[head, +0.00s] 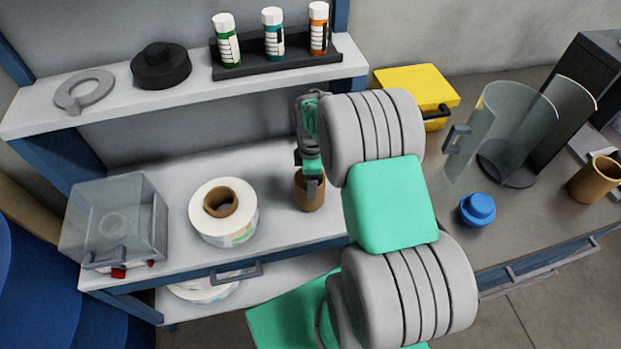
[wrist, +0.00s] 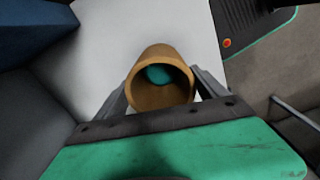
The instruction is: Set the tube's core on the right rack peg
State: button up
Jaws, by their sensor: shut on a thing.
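My gripper (head: 309,176) is shut on a brown cardboard core (head: 309,194), above or at the middle shelf's right part; I cannot tell if the core touches the shelf. In the wrist view the core (wrist: 160,57) sits between the two fingers, its open end facing the camera. Something teal (wrist: 159,74) shows inside the core; I cannot tell what it is. A second brown core (head: 595,179) stands on the bench at the far right, near a clear open cylinder (head: 513,120). I cannot make out a right rack peg in either view.
A white label reel (head: 223,212) and a clear box (head: 113,220) stand on the middle shelf. The upper shelf holds a grey ring (head: 84,91), a black reel (head: 160,66) and a black tray (head: 280,61) of bottles. A yellow box (head: 417,89) and blue knob (head: 477,209) are right.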

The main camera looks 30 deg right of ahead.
jog(key=shift+f, duration=0.35)
jog(key=o, duration=1.3)
jog(key=shift+o, duration=0.2)
notch_tip(320, 180, up, 8)
jog(key=b, duration=0.1)
